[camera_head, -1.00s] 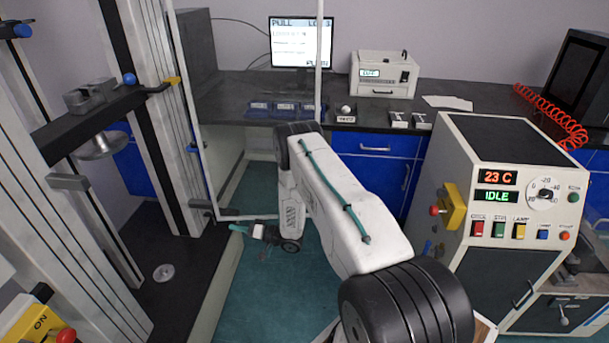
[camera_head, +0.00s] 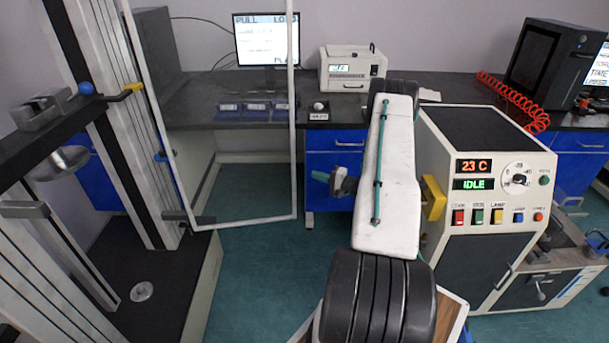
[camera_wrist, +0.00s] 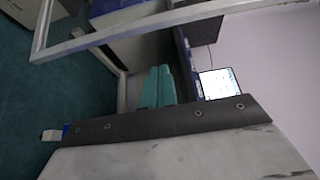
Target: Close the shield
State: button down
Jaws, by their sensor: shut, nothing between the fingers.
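The shield (camera_head: 293,120) is a clear panel in a thin pale frame, hinged on the tall testing machine (camera_head: 120,110) at left. It stands swung out from the machine, open. How far the fingers are from the shield in depth is hard to tell.
A cream rheometer cabinet (camera_head: 480,210) reading 23 C and IDLE stands close to my arm's right. Behind is a dark bench (camera_head: 215,95) with a monitor (camera_head: 267,40) and blue drawers (camera_head: 335,160). Green floor (camera_head: 270,270) is clear between machine and arm.

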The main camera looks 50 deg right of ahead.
jog(key=d+x, duration=0.1)
jog(key=x, duration=0.8)
jog(key=shift+s+a, duration=1.45)
jog(key=shift+s, duration=0.1)
